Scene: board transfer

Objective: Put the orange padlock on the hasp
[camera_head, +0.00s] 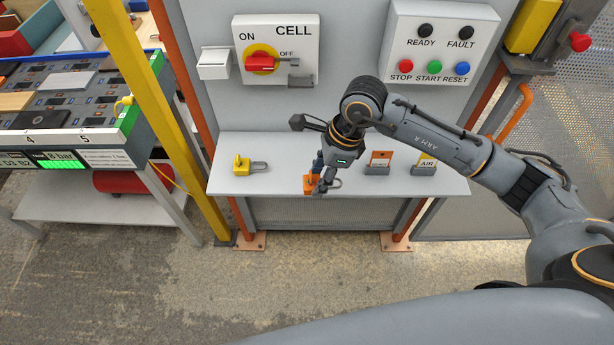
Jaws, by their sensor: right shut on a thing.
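The orange padlock (309,184) lies at the front of the grey shelf (218,184), with its shackle to the right. My right gripper (317,187) points down from above and is shut on the orange padlock, hiding part of it. The hasp (301,81) is at the right of the red rotary switch (262,62) on the white CELL panel, above the shelf. My left gripper is not in view.
A yellow padlock (242,165) lies on the shelf's left. Two tag holders, one with an orange card (380,160) and one marked AIR (425,165), stand to the right. A white box (214,64) juts out left of the panel. A yellow post (150,110) stands at left.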

